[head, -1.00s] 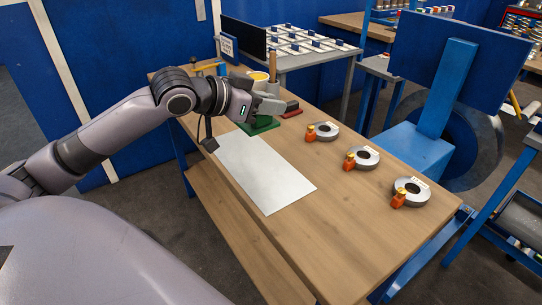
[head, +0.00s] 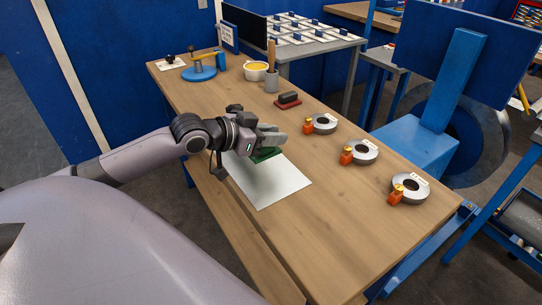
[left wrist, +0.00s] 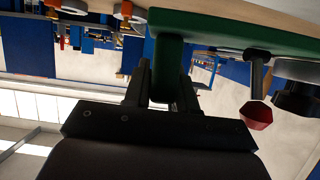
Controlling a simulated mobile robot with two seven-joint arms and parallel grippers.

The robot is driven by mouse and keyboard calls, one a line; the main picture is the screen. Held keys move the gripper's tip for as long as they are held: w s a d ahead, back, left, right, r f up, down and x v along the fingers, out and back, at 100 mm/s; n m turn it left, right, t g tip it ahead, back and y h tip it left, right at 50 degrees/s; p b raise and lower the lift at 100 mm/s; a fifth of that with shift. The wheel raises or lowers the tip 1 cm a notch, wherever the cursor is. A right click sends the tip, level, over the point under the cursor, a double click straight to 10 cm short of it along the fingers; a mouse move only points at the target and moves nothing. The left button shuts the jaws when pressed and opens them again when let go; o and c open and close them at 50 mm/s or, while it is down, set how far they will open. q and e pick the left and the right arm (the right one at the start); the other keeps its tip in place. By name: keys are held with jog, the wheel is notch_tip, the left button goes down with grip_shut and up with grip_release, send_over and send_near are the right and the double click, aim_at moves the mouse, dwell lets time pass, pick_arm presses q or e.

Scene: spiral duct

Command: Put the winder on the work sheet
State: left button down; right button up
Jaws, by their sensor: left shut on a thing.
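The winder shows as a green piece (head: 265,154) under my left gripper (head: 272,138) in the head view, over the far part of the pale grey work sheet (head: 270,187). A shadow lies on the sheet below it; whether it touches the sheet I cannot tell. In the left wrist view, the fingers of my left gripper (left wrist: 162,85) are shut on the green post (left wrist: 168,55) of the winder. Its wide green plate (left wrist: 230,35) spans the top of that view, and a dark red knob (left wrist: 256,115) hangs at the right. My right gripper is not in view.
Several grey rings with orange pieces, one here (head: 360,152), line the table's right side. The wooden table (head: 330,225) is clear at the front.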

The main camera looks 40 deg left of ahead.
aim_at(271, 156)
pick_arm(q)
jog(key=shift+f, duration=3.1)
jog(key=c, duration=0.9)
grip_release()
jog(key=shift+f, duration=0.1)
jog(key=shift+s, duration=0.1)
jog(key=shift+v, duration=3.1)
jog(key=shift+p+v, duration=1.1)
jog(key=shift+v, duration=1.7)
